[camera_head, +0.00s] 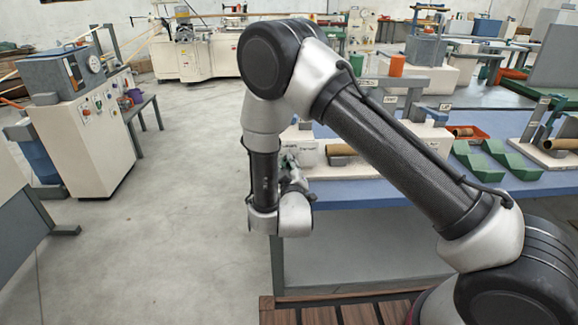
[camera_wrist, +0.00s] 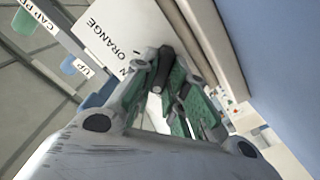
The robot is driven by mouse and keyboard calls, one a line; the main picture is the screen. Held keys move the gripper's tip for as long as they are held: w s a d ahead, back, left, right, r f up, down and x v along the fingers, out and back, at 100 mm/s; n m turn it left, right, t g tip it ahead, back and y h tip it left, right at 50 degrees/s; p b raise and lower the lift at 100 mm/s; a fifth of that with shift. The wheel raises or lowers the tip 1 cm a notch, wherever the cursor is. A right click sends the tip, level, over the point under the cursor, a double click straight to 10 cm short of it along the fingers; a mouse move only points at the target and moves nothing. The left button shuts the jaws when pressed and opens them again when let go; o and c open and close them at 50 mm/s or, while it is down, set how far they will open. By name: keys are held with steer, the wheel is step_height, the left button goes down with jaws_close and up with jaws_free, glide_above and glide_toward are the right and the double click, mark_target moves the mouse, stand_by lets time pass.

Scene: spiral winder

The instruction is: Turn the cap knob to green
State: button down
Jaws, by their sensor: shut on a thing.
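In the wrist view, a dark knob (camera_wrist: 166,62) stands on a white panel (camera_wrist: 112,32) with black lettering that reads "N ORANGE"; the rest of the lettering is cut off or hidden. My gripper (camera_wrist: 165,82), with green finger pads, is closed around the knob. The fingers cover much of the knob, and I cannot tell which colour it points to. In the head view, my gripper (camera_head: 292,168) is at the left end of the blue table, partly behind my arm; the knob is hidden there.
The blue table (camera_head: 375,195) carries white stands with brown tubes and green blocks (camera_head: 482,158) to the right. An orange cup (camera_head: 397,65) stands behind my arm. A control cabinet (camera_head: 85,130) stands at the left. The floor (camera_head: 165,235) between is clear.

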steer(key=m, duration=0.3)
steer(key=shift+d+m, duration=0.1)
steer(key=shift+m, duration=2)
steer(key=c, duration=1.4)
jaws_free()
steer(key=shift+c, duration=0.2)
steer(key=shift+s, duration=0.1)
steer(key=s, duration=1.1)
steer(key=shift+s, duration=0.4)
